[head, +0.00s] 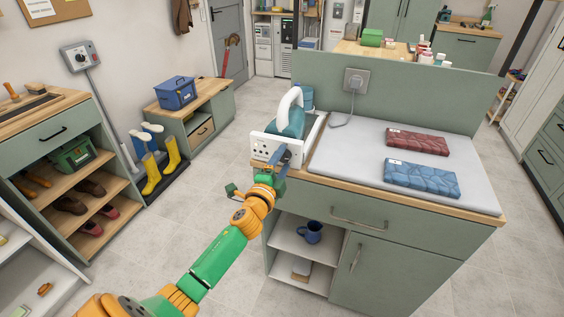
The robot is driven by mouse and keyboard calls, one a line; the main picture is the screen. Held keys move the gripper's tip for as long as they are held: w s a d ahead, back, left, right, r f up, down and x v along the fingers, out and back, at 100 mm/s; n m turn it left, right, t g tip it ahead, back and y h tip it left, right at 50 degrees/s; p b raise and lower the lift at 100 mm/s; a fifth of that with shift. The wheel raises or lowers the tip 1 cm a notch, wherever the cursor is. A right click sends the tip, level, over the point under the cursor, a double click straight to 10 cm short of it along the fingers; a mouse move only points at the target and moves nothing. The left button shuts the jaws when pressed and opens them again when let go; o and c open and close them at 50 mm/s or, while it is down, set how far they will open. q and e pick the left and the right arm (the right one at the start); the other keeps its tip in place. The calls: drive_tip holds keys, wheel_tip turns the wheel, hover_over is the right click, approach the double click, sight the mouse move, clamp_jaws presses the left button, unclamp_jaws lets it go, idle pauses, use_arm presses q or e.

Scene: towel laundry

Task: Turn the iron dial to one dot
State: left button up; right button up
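The iron (291,122) has a teal body and a white handle. It stands at the left end of the cabinet top, in or behind a white holder. A white panel with dark dots (266,149) faces me at the front of it. My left gripper (284,158) is at the right part of this panel, touching it or very close. The gripper and wrist cover the spot where a dial could be, so I cannot make out the dial or its setting. The fingers are too small to tell open from shut. My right gripper is not in view.
A grey ironing pad (345,165) covers the cabinet top, with a folded red towel (417,142) and a folded blue towel (421,178) on it. A wall socket (354,81) with a cord is on the back panel. A blue mug (311,232) stands on the shelf below.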

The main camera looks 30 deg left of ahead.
use_arm(q)
drive_tip(key=v, duration=0.7)
idle(0.3)
drive_tip(key=s+d+f+n+g+h, duration=0.1)
drive_tip(key=s+d+f+n+g, duration=0.25)
drive_tip(key=f, duration=1.05)
drive_tip(key=s+f+n+g+h, duration=0.15)
drive_tip(key=s+f+g, duration=0.45)
drive_tip(key=f, duration=0.8)
drive_tip(key=s+d+f+n+g, duration=0.2)
drive_tip(key=s+f, duration=0.3)
drive_tip(key=s, duration=0.4)
drive_tip(key=s+d+f+n+g+h, duration=0.1)
drive_tip(key=s+f, duration=0.4)
drive_tip(key=s, duration=0.5)
drive_tip(key=s+d+f+n+g+h, duration=0.1)
drive_tip(key=s+d+f+n+g, duration=0.2)
drive_tip(key=s, duration=0.6)
wheel_tip(320, 180, down, 3)
drive_tip(key=shift+s+d+r+g, duration=0.2)
drive_tip(key=shift+d+g, duration=0.25)
drive_tip(key=shift+d, duration=0.7)
